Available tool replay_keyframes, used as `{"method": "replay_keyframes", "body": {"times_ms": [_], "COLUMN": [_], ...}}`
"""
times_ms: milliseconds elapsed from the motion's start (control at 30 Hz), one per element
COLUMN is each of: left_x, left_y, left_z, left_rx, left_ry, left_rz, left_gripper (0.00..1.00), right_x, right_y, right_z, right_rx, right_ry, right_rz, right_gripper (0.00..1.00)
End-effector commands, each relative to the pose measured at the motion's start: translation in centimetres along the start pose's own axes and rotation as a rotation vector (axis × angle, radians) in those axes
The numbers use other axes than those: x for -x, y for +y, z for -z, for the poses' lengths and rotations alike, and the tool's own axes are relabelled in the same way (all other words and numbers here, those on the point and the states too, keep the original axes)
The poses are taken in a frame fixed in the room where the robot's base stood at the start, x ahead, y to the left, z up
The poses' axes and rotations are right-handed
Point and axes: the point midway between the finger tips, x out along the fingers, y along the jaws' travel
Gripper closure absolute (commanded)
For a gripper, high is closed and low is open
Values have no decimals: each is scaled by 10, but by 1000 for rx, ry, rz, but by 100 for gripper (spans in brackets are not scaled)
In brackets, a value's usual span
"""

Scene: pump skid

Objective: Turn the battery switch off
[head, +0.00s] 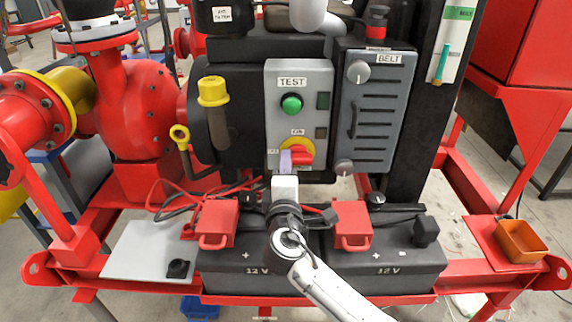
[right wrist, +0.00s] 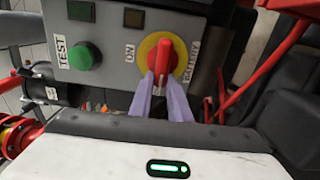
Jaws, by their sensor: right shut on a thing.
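The battery switch is a red handle (head: 303,155) on a yellow round plate (head: 297,145), low on the grey panel with the green TEST button. An ON label (head: 297,132) sits above it; a small label at its left is too small to read surely. In the head view the handle lies about level, sideways to the ON label. My right gripper (head: 286,160) reaches it from below. In the right wrist view its two lilac fingers (right wrist: 163,82) are shut on the sides of the red handle (right wrist: 162,58). My left gripper is out of view.
The green button (head: 291,104) is above the switch. The BELT panel (head: 374,110) with knobs stands close at right. Black 12 V batteries (head: 262,252) with red terminal covers (head: 352,224) lie below my wrist. A yellow-capped pipe (head: 212,91) is at left.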

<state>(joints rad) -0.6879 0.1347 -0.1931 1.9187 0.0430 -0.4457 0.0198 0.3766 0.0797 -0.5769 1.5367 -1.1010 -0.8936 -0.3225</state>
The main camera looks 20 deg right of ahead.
Motion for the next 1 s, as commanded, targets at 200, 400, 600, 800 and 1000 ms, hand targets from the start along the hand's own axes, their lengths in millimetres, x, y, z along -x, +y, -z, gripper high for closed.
{"method": "replay_keyframes", "body": {"times_ms": [200,400,600,800,1000], "left_x": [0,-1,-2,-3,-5], "left_y": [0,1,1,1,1], "left_z": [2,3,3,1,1], "left_rx": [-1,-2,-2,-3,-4], "left_ry": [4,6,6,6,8], "left_rz": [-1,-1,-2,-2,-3], "left_gripper": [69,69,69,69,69], "right_x": [0,1,21,62,92], "right_y": [-1,0,-2,-3,-2], "right_z": [0,0,1,0,0], "right_rx": [3,1,-2,-1,2], "right_ry": [0,0,2,2,1], "right_rz": [1,0,3,4,1], "right_gripper": [65,65,65,65,65]}}
